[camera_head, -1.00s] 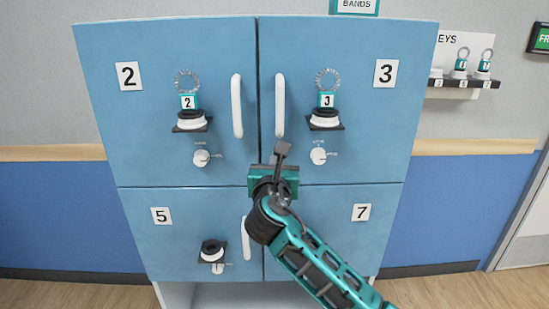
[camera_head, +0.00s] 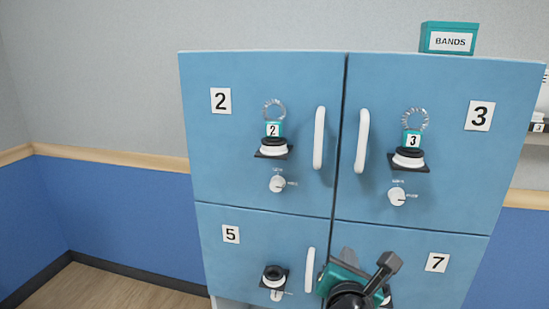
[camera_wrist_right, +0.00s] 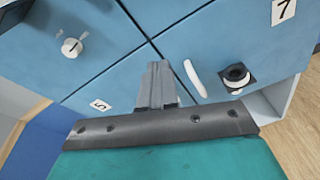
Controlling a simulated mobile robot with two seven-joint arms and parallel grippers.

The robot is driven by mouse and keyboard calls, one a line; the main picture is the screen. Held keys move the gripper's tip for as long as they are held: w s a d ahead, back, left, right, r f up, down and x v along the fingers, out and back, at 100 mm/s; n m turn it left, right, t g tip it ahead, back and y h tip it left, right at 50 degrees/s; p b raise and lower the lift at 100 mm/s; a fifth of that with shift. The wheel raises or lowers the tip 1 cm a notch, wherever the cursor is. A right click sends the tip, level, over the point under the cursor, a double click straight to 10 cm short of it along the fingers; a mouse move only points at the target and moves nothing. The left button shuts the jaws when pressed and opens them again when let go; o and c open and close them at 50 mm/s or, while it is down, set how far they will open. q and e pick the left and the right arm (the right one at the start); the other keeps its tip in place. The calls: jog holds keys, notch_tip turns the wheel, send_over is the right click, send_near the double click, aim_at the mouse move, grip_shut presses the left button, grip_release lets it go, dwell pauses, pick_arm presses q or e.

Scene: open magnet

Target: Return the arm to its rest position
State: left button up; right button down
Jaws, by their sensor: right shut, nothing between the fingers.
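My right gripper (camera_head: 347,257) is in front of the lower part of the blue cabinet (camera_head: 290,228), at the bottom of the head view. Its fingers are shut and empty. In the right wrist view the closed grey fingers (camera_wrist_right: 158,82) point toward the cabinet doors, with a white handle (camera_wrist_right: 195,78) beside them. In the head view my gripper stands between the door 5 handle (camera_head: 310,270) and the label 7 (camera_head: 437,262), covering part of door 7. I cannot tell the gap to the doors. My left gripper is not in view.
Upper doors 2 and 3 carry white handles (camera_head: 319,138) (camera_head: 361,141) and numbered key tags (camera_head: 273,130) (camera_head: 412,140) on round mounts. A teal BANDS box (camera_head: 450,39) sits on top. Floor (camera_head: 110,290) shows clear at the left.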

jog(key=s+d+f+m+g+y, duration=0.1)
jog(key=s+f+m+g+y, duration=0.1)
jog(key=s+f+m, duration=0.8)
jog(key=s+d+f+m+g+y, duration=0.1)
jog(key=s+f+m+y, duration=0.3)
jog(key=s+f+m, duration=0.6)
notch_tip(320, 180, down, 4)
jog(key=m+g, duration=0.1)
jog(key=m, duration=0.5)
jog(key=shift+f+g, duration=0.15)
jog(key=shift+g, duration=0.15)
jog(key=c, duration=1.8)
grip_release()
